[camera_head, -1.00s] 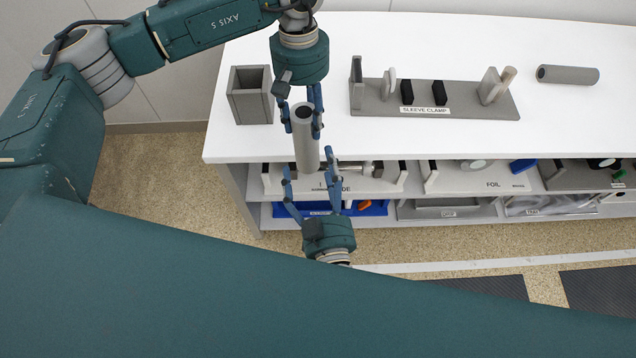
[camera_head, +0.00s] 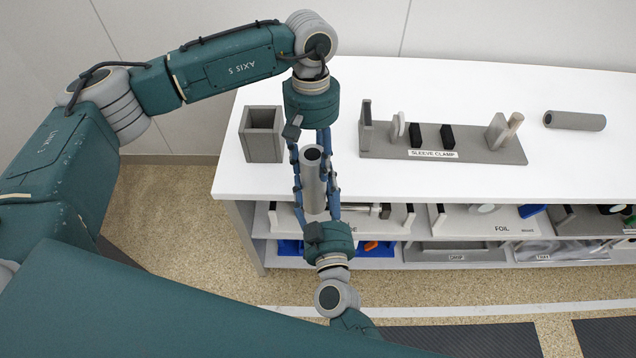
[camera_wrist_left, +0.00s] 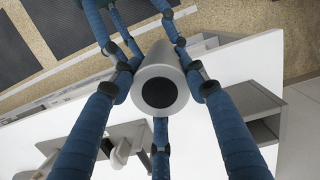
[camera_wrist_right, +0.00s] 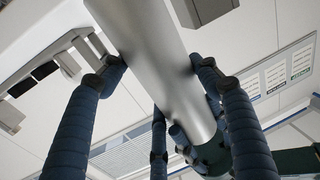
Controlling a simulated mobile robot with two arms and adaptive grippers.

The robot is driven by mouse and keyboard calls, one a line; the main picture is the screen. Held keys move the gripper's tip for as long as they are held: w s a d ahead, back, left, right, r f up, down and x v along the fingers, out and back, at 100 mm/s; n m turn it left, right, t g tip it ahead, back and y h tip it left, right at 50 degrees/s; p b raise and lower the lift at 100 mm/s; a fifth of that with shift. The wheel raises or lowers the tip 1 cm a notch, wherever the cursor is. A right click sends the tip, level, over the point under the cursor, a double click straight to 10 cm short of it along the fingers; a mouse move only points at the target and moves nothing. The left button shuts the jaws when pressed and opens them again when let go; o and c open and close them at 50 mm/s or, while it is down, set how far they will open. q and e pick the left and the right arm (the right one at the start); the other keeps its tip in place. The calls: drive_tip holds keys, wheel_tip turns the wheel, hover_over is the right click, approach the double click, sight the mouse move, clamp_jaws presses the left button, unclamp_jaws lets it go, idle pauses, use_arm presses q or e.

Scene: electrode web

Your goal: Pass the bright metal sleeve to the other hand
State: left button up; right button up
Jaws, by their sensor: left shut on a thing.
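The bright metal sleeve (camera_head: 314,182), a silvery tube with a dark bore, hangs upright in front of the table edge. My left gripper (camera_head: 311,172) reaches down from above and is shut on its upper part. The bore end faces the camera in the left wrist view (camera_wrist_left: 178,72). My right gripper (camera_head: 316,192) comes from below, its fingers around the lower part of the sleeve. In the right wrist view the sleeve (camera_wrist_right: 150,45) runs between those fingers (camera_wrist_right: 155,75), close to its sides. I cannot tell whether they press on it.
A grey open box (camera_head: 262,146) and a sleeve clamp stand (camera_head: 440,154) are on the white table (camera_head: 470,95). A darker grey tube (camera_head: 574,120) lies at the right. Shelves with labelled trays (camera_head: 453,252) are under the tabletop, close behind my right gripper.

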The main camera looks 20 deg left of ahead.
use_arm(q)
drive_tip(key=shift+d, duration=0.15)
use_arm(e)
drive_tip(key=shift+s+a+f, duration=0.1)
drive_tip(key=shift+a, duration=0.05)
drive_tip(key=c, duration=0.4)
use_arm(q)
drive_tip(key=o, duration=1.2)
drive_tip(key=shift+r, duration=0.15)
